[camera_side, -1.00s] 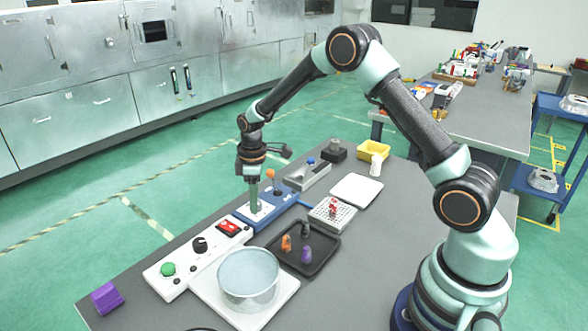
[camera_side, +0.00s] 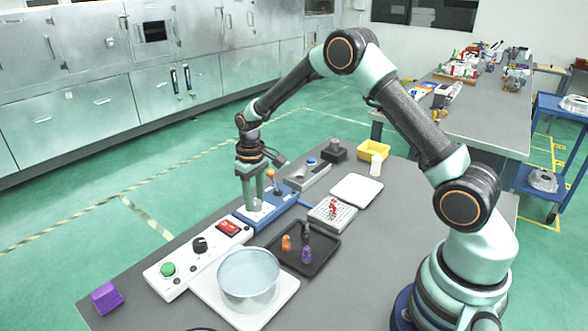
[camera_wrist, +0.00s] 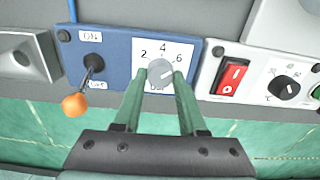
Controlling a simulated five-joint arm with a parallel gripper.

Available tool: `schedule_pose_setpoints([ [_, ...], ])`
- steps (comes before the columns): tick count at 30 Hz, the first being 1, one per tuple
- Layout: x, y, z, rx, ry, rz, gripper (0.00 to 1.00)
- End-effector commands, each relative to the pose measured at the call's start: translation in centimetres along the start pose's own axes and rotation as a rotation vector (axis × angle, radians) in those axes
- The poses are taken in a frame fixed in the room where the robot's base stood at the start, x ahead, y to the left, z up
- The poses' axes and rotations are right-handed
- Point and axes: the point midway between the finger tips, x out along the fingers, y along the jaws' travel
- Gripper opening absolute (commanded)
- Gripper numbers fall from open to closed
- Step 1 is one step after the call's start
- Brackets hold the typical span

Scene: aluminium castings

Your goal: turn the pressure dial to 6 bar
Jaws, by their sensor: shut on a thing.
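The pressure dial (camera_wrist: 160,72) is a round grey knob on a white plate of the blue panel (camera_wrist: 119,57). The plate is marked 2, 4 and 6, with lettering below partly hidden. My gripper (camera_wrist: 160,76) is shut on the dial, one finger on each side. A pale line on the knob seems to point toward the right, near the 6, but its exact angle is hard to read. In the side view my gripper (camera_side: 257,205) reaches down onto the blue panel (camera_side: 270,209), with the dial (camera_side: 257,206) small between the fingers.
An orange-tipped lever (camera_wrist: 76,104) stands left of the dial in the wrist view. A red rocker switch (camera_wrist: 233,77) and a black knob (camera_wrist: 285,88) sit to its right. In the side view, a metal pot (camera_side: 249,278) and black tray (camera_side: 328,264) stand near the panels.

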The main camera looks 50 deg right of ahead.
Motion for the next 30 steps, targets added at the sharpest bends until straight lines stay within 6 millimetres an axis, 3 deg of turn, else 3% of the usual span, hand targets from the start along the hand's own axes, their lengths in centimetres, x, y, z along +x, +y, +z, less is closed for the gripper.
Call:
schedule_pose_setpoints([
  [15,0.22,-0.5,0.32,0.014,-0.015,-0.001,0.0],
  [16,0.22,-0.5,0.33,0.014,-0.015,-0.001,0.45],
  [18,0.21,-0.46,0.3,0.014,-0.014,-0.001,0.71],
  [30,-0.37,-0.23,0.06,0.017,-0.005,0.0,0.71],
])
